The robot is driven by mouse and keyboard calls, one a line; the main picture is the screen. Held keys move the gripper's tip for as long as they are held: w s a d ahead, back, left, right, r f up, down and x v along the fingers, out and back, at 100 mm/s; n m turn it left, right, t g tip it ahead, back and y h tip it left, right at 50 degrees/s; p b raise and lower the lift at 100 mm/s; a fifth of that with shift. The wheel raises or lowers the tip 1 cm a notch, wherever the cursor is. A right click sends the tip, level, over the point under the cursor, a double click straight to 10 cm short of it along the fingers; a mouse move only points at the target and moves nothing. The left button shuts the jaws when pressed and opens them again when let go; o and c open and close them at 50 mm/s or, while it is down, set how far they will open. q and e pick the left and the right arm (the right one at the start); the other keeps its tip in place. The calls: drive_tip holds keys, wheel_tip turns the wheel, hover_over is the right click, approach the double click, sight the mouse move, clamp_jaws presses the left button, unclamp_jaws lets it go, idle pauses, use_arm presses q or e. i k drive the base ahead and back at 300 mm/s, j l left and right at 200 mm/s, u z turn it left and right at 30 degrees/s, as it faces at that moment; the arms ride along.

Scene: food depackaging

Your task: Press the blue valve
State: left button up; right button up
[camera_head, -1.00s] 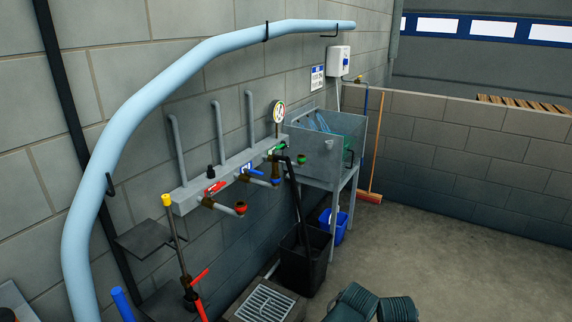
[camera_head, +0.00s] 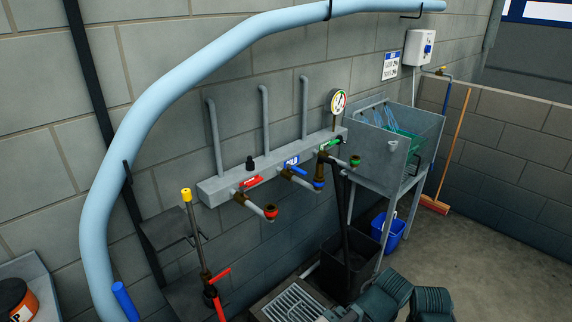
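The blue valve (camera_head: 297,169) is in the middle of the head view, on a grey manifold (camera_head: 225,186) along the block wall. It has a blue lever, a blue label above it and a brown body whose short pipe ends in a blue-ringed outlet (camera_head: 318,185). A red valve (camera_head: 250,182) with a red-ringed outlet is to its left. A green valve (camera_head: 329,145) is to its right, below a round gauge (camera_head: 339,101). Neither of my grippers is in view.
A metal sink (camera_head: 390,168) stands right of the manifold. Below are a black bin (camera_head: 345,268), a blue bucket (camera_head: 388,232) and a floor grate (camera_head: 297,304). Dark green ribbed objects (camera_head: 386,297) lie in front. A yellow-topped rod (camera_head: 196,235) stands at left.

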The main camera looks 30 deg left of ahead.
sight(288, 166)
drive_tip(key=i+l+u, duration=0.15)
drive_tip(key=i+u, duration=0.2)
drive_tip(key=u, duration=0.15)
drive_tip(key=i+l+u, duration=0.3)
drive_tip(key=u, duration=0.2)
drive_tip(key=i+l+u, duration=0.25)
drive_tip(key=l+u, duration=0.25)
drive_tip(key=i+l+u, duration=0.15)
drive_tip(key=u, duration=0.3)
drive_tip(key=l+u, duration=0.45)
drive_tip(key=i+j, duration=0.05)
